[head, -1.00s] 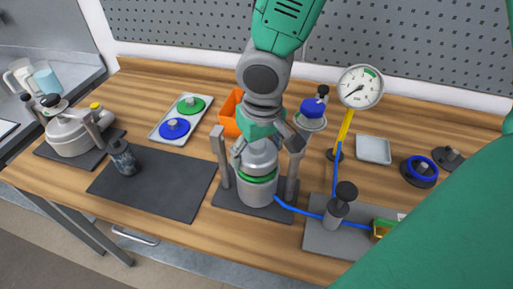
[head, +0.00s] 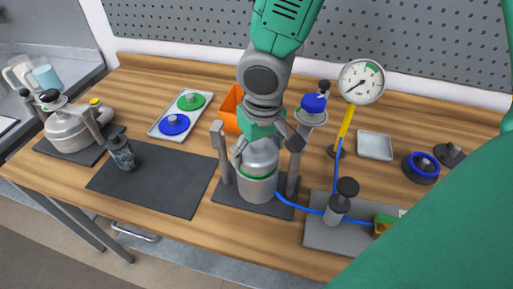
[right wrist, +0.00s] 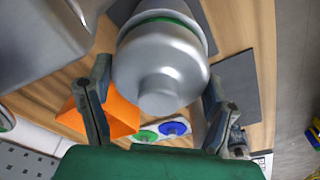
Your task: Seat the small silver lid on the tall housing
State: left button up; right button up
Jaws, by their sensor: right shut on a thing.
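The tall housing (head: 257,192) is a silver cylinder standing upright on a dark base plate, with a thin green ring showing near its top. The small silver lid (head: 262,152) is domed and sits on the housing, directly above the green ring. My right gripper (head: 264,150) comes down from above with its fingers on either side of the lid, shut on it. In the right wrist view the lid (right wrist: 160,88) shows its round knob between the fingers, with the green ring behind it. Whether the lid is fully down all round cannot be told. My left gripper is not in view.
Grey posts (head: 222,155) flank the housing. A blue-topped part (head: 313,103) stands close to its right. A pressure gauge (head: 361,82), blue hose (head: 310,210) and black-knobbed valve (head: 340,203) stand right. An orange bin (head: 230,104) is behind. The dark mat (head: 155,182) is mostly clear.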

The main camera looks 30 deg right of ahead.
dwell(0.6)
jog(key=o, duration=1.8)
jog(key=shift+c, duration=0.2)
jog(key=r, duration=0.4)
jog(key=s+r, duration=0.1)
jog(key=r, duration=0.6)
jog(key=shift+s+a+r, duration=0.1)
jog(key=shift+s+r, duration=0.1)
jog(key=shift+r, duration=0.15)
